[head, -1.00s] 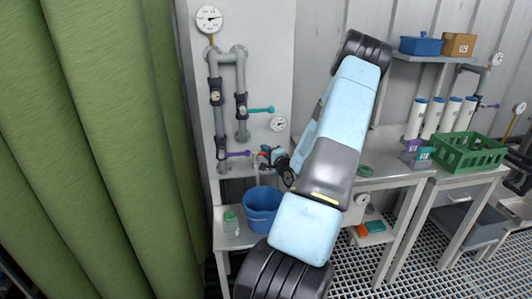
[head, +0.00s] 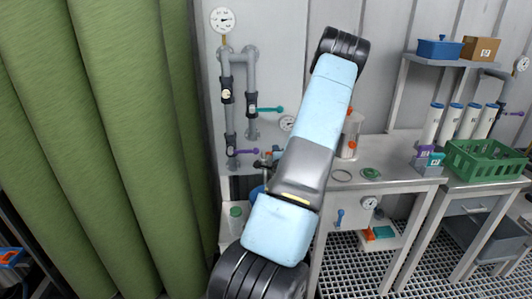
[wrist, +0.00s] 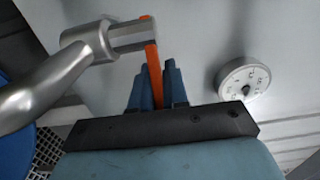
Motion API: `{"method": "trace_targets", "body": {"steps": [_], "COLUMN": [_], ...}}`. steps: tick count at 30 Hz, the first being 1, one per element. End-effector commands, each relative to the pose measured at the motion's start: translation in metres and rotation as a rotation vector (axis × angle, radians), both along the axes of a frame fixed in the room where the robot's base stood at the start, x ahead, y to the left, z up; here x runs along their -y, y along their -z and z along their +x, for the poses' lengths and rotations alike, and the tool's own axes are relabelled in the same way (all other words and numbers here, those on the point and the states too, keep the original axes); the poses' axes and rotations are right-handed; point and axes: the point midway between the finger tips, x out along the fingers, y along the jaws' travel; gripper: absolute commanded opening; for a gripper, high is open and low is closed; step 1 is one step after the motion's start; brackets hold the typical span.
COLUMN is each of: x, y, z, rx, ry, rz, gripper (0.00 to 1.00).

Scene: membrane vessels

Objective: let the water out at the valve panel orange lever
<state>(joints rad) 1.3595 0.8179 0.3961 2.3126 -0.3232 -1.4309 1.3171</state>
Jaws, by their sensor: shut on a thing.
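The orange lever (wrist: 154,75) stands out from a grey metal pipe fitting in the wrist view. My gripper (wrist: 156,88) has its two blue fingers closed on either side of the lever. In the head view my gripper is largely hidden behind my arm, low on the valve panel (head: 237,30). Only a small part of the orange lever (head: 266,152) shows there, beside the purple lever. A blue bucket (head: 256,191) stands below, mostly covered by my arm. No water can be made out.
A purple lever (head: 245,151) and a teal lever (head: 268,110) sit on the panel pipes. A round gauge (wrist: 243,79) is right of my fingers. A green crate (head: 484,160) stands on the right-hand bench.

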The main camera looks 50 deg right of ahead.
Motion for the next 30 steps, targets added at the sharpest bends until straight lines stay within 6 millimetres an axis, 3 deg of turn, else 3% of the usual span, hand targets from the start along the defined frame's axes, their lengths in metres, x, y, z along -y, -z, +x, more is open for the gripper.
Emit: {"method": "trace_targets", "body": {"steps": [3, 12, 13, 19, 30], "x": [0.0051, 0.0056, 0.0056, 0.006, 0.0018], "y": [0.0034, 0.0039, 0.0039, 0.0025, 0.0009], "z": [-0.0095, -0.012, -0.0122, -0.0117, -0.0128], "rx": [-0.007, -0.007, -0.007, -0.005, -0.002], "ry": [0.032, 0.038, 0.038, 0.037, 0.036], "rz": [0.006, 0.008, 0.008, 0.005, 0.002], "gripper": [0.0, 0.0, 0.15, 0.34, 0.35]}}
